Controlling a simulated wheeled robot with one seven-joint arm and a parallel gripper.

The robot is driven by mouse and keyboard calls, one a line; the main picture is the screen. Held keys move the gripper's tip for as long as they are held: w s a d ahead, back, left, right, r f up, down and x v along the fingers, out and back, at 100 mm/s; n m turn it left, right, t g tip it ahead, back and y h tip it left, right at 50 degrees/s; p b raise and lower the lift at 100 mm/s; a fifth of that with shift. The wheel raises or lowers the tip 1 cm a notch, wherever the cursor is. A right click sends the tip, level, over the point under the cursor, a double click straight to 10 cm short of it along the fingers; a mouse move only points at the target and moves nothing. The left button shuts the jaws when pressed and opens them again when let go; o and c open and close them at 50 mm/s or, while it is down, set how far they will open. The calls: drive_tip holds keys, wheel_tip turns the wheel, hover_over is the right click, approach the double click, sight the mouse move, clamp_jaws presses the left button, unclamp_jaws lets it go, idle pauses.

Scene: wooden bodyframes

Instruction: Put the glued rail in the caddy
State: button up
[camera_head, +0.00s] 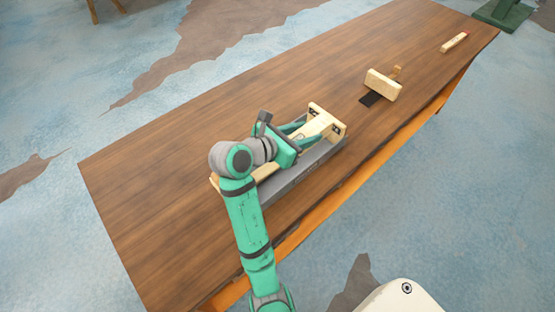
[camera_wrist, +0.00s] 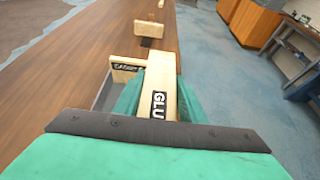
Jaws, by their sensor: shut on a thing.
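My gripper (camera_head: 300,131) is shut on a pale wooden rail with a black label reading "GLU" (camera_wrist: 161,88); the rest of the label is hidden. In the head view the rail (camera_head: 318,123) shows between the green fingers. Below is a long grey tray (camera_head: 322,159), apparently the caddy, with a pale wooden end board (camera_head: 327,118). In the wrist view that board (camera_wrist: 126,66) stands just left of the rail, with a black label I cannot read surely. The arm hides much of the tray, and I cannot tell whether the rail touches it.
A wooden block with a peg (camera_head: 383,84) stands further along the table beside a dark patch (camera_head: 371,99). The table's left side (camera_head: 160,190) is clear.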

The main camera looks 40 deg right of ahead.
drive_tip(key=w+a+f, duration=0.3)
drive_tip(key=a+f, duration=0.4)
drive_tip(key=f, duration=0.3)
drive_tip(key=shift+f, duration=0.7)
drive_tip(key=o, duration=1.3)
drive_tip(key=v, duration=0.8)
drive_tip(key=r+v, duration=0.1)
drive_tip(key=v, duration=0.3)
drive_tip(key=shift+r, duration=0.1)
